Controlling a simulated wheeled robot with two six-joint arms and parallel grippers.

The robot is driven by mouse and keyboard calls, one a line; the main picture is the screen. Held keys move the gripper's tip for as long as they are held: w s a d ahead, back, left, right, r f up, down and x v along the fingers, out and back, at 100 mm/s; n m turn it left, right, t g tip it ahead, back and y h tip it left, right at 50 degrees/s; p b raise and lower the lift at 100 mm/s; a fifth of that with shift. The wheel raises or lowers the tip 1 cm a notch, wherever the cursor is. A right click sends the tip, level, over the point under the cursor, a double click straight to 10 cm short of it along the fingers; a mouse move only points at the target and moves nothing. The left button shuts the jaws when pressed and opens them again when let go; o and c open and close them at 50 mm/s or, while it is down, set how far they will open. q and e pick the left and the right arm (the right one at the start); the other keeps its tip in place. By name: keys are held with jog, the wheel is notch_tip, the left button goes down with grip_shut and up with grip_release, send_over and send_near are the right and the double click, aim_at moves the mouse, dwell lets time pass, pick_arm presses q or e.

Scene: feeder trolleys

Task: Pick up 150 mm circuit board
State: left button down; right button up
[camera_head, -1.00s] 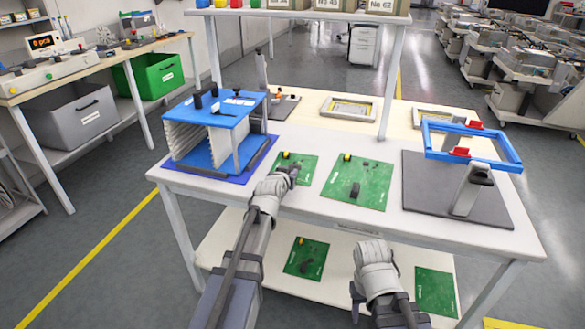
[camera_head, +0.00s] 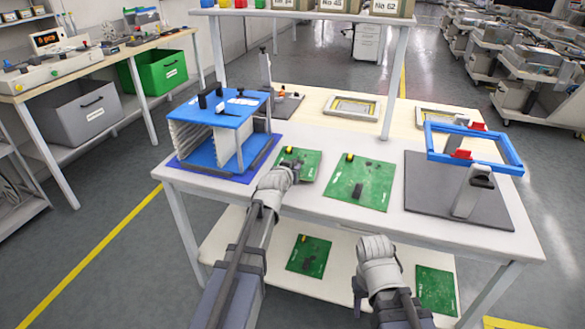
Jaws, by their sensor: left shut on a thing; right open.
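Several green circuit boards are in view. A smaller board (camera_head: 306,160) lies on the white table near the blue rack, and a larger board (camera_head: 359,183) lies to its right. Two more boards, one on the left (camera_head: 309,256) and one on the right (camera_head: 437,290), lie on the lower shelf. My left gripper (camera_head: 291,170) is at the left edge of the smaller table board, shut on it; its fingertips are partly hidden. My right gripper (camera_head: 375,243) is open and empty in front of the table, above the lower shelf. No board's size can be read.
A blue rack (camera_head: 228,108) stands left of the boards. A blue frame holder (camera_head: 470,147) stands on a dark mat (camera_head: 425,190) at the right. Metal frames (camera_head: 351,107) lie farther back. A table post (camera_head: 390,85) rises behind the boards.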

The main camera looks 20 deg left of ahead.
pick_arm(q)
notch_tip(320, 180, up, 8)
jog(key=p, duration=0.7)
